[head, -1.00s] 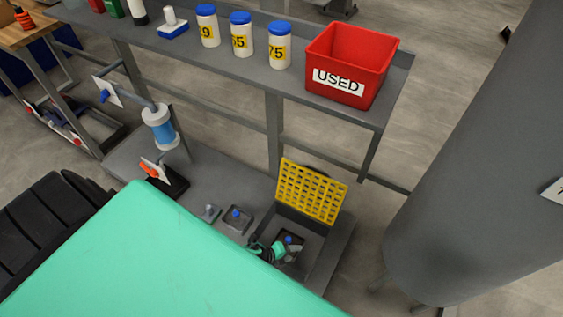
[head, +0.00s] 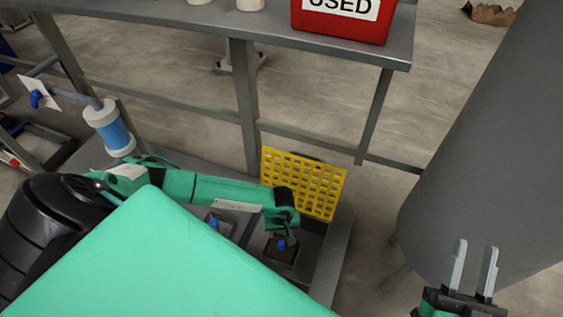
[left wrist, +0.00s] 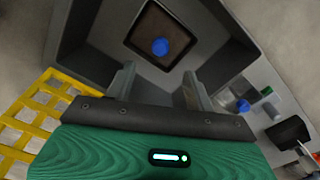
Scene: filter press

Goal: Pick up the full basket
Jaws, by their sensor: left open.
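A dark square basket with brown content and a blue knob (head: 281,246) sits in the open pit below the raised yellow grate. It also shows in the left wrist view as a basket (left wrist: 139,33), beyond my fingertips. My left gripper (head: 291,241) is over the pit beside the knob in the head view. In the left wrist view my left gripper (left wrist: 157,85) is open, its two fingers apart with nothing between them, and the knob lies ahead of the gap. My right gripper (head: 472,268) is open and empty at the lower right, far from the basket.
The yellow grate (head: 303,183) stands upright at the pit's back edge. Another blue-knobbed item (head: 214,222) sits left of the pit, partly behind my left arm. A shelf with a red USED bin (head: 345,18) is behind. A large grey tank (head: 485,150) stands at right.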

